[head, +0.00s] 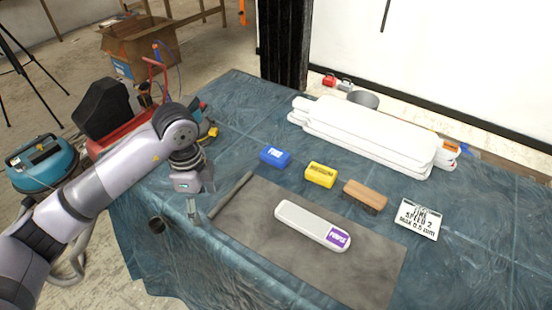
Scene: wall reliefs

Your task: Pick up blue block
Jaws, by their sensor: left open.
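The blue block (275,157) lies on the blue cloth of the table (225,115), left of a yellow block (321,174). It has white lettering on top. My left gripper (193,212) points down over the table's left part, to the left of and nearer than the blue block, apart from it. It is open, and I see nothing between its fingers. My right gripper is out of view.
A wood-brown block (364,195) and a white sign (417,219) lie right of the yellow block. A white bar with a purple label (312,225) rests on a grey mat (260,210). Stacked white slabs (365,133) lie behind. Cloth around the blue block is clear.

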